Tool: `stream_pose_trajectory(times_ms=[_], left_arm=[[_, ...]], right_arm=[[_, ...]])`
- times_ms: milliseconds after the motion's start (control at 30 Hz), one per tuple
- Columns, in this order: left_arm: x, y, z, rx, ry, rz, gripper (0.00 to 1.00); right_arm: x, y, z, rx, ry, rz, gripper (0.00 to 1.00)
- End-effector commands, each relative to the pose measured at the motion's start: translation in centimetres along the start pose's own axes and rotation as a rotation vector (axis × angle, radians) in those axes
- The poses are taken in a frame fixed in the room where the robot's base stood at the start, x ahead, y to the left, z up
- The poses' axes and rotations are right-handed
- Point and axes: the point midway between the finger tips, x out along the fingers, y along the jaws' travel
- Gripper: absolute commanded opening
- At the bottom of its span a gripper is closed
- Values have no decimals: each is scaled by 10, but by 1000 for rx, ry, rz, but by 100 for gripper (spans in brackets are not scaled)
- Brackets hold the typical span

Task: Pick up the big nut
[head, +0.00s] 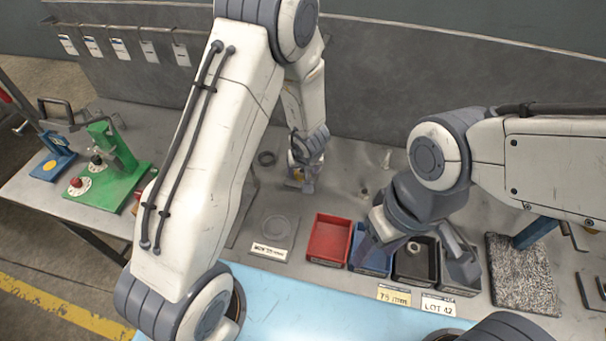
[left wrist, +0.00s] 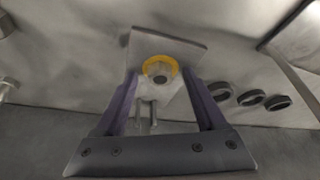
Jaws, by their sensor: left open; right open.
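My left gripper (head: 301,181) is open over the back of the bench, partly hidden by its own arm. Nothing is held. I cannot tell for certain that this piece is the big nut. My right gripper (head: 420,254) is open above the bins; a pale round piece (head: 413,248) shows between its fingers at the black bin (head: 402,273).
A red bin (head: 329,240) and a blue bin (head: 371,262) stand in the front row. A round grey disc lies on a labelled plate (head: 281,225). A green fixture (head: 118,165) is at left, a speckled block (head: 521,275) at right. Several dark rings (left wrist: 250,98) lie beside the left gripper.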

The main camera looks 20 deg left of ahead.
Motion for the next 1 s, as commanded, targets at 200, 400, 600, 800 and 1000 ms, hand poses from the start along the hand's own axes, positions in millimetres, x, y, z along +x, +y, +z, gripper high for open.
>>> stream_pose_trajectory(times_ms=[200, 400, 600, 800, 1000], left_arm=[[0, 0, 0, 0, 0, 0, 0], [-1, 0, 0, 0, 0, 0, 0], [-5, 0, -2, 0, 0, 0, 0], [-25, 0, -10, -1, 1, 1, 0], [-55, 10, -9, 6, 0, 3, 0]], right_arm=[[0, 0, 0, 0, 0, 0, 57], [0, 0, 0, 0, 0, 0, 57], [-4, 0, 0, 0, 0, 0, 57], [-22, -2, -1, 0, 0, 0, 57], [-43, -3, -2, 0, 0, 0, 57]])
